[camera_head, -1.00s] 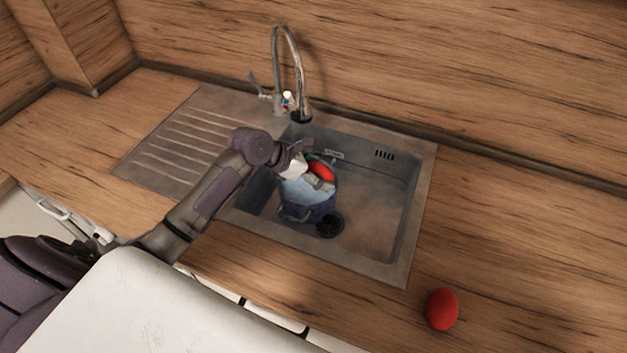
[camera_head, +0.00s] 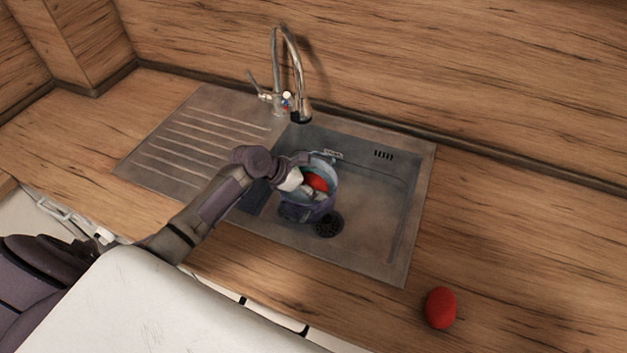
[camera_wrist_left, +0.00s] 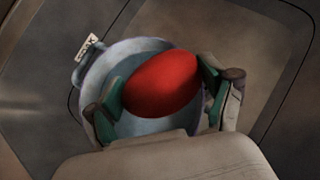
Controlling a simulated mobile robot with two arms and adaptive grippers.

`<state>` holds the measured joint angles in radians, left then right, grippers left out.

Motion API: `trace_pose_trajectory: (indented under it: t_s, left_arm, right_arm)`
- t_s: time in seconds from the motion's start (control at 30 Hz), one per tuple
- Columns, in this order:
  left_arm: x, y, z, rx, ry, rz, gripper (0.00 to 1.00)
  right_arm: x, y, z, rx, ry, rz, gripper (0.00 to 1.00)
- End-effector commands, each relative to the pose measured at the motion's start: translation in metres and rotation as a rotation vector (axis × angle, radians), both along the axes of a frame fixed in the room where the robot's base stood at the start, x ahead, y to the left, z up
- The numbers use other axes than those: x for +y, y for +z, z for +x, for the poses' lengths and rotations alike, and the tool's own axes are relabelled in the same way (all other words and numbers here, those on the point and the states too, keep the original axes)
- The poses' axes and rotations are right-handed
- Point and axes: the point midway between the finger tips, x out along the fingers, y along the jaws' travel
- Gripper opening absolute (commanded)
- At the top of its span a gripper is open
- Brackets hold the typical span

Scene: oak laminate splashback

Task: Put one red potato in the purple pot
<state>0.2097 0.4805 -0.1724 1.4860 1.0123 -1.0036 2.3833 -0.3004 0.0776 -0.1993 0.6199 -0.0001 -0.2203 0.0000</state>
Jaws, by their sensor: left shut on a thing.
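The purple pot (camera_head: 291,212) stands in the sink basin, its pale blue-grey inside showing. My left gripper (camera_head: 314,188) is shut on a red potato (camera_head: 317,182) at the pot's mouth. In the left wrist view the potato (camera_wrist_left: 162,83) sits between the two green-padded fingers (camera_wrist_left: 160,92), with the pot's rim (camera_wrist_left: 126,47) around it. I cannot tell whether the potato touches the pot. A second red potato (camera_head: 440,308) lies on the counter right of the sink. My right gripper is not in view.
The metal sink (camera_head: 420,215) has a ribbed drainboard (camera_head: 185,150) on the left and a drain (camera_head: 328,225) beside the pot. A tall curved faucet (camera_head: 299,85) stands behind. The wooden counter (camera_head: 530,250) is clear around the loose potato.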

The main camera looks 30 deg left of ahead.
Motion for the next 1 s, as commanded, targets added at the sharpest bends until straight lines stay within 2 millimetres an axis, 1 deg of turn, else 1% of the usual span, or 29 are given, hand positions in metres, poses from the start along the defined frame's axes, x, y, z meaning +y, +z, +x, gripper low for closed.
trace_pose_trajectory:
  t_s: [0.27, 0.3, 0.37, 0.4, 0.77, 0.87, 1.0]
  left_arm:
    - [0.000, -0.005, 0.000, -0.002, 0.001, -0.001, 0.42]
    - [0.000, -0.005, 0.000, -0.001, 0.001, 0.000, 0.89]
    - [0.000, -0.005, 0.000, -0.001, 0.001, 0.000, 0.99]
    - [0.000, -0.005, 0.000, -0.001, 0.000, -0.001, 1.00]
    - [0.000, -0.003, 0.000, -0.002, -0.001, 0.001, 1.00]
    - [0.000, 0.006, 0.000, -0.004, -0.001, 0.002, 1.00]
    - [0.014, 0.026, -0.015, -0.001, 0.001, 0.002, 1.00]
  right_arm:
    - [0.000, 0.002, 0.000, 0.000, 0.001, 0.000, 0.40]
    - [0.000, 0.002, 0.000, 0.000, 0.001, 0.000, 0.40]
    - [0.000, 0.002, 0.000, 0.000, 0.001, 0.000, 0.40]
    - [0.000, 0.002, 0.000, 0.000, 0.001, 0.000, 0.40]
    - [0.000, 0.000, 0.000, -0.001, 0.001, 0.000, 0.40]
    - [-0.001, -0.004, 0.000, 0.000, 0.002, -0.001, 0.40]
    - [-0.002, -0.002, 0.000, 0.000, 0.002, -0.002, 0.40]
